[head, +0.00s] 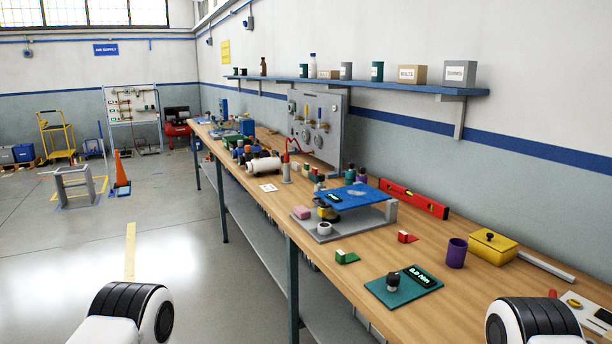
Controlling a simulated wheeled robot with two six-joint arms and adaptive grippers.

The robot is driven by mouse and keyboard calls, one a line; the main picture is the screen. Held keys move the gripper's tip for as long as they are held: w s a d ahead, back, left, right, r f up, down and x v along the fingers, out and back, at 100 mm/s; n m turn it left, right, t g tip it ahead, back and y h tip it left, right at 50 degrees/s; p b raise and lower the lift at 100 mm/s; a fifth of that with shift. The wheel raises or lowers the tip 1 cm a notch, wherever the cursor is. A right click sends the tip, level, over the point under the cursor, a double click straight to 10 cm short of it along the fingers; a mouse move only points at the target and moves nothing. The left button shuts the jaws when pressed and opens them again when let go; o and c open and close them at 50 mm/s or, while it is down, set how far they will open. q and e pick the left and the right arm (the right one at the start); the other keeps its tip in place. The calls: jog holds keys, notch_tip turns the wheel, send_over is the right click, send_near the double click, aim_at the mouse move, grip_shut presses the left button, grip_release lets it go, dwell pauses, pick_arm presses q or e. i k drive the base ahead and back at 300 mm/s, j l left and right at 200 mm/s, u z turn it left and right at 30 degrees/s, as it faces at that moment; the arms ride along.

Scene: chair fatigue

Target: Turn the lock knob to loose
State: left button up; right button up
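I cannot make out a knob marked as the lock knob or any loose mark. A teal plate (413,291) with a lit green display (420,276) lies near the bench's front edge, and a small dark knob-like part (392,281) stands on it. Farther back, a blue panel (352,197) with a small display sits raised over a grey base plate (318,232). A grey open frame (75,187) stands on the floor at the left. Only white and black links of my two arms show at the bottom corners. Neither gripper is in view.
The long wooden bench (345,277) runs away along the right wall. A purple cup (456,253), yellow box (491,246), red level (414,199) and white cylinder (264,165) are on it. The near floor is clear.

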aim_at(320, 178)
jog(key=i+z, duration=0.1)
jog(key=i+j+z, duration=0.1)
jog(key=z, duration=0.3)
jog(key=j+z, duration=0.4)
jog(key=i+j+z, duration=0.1)
jog(key=z, duration=0.3)
jog(key=j+z, duration=0.4)
jog(key=k+l, duration=0.05)
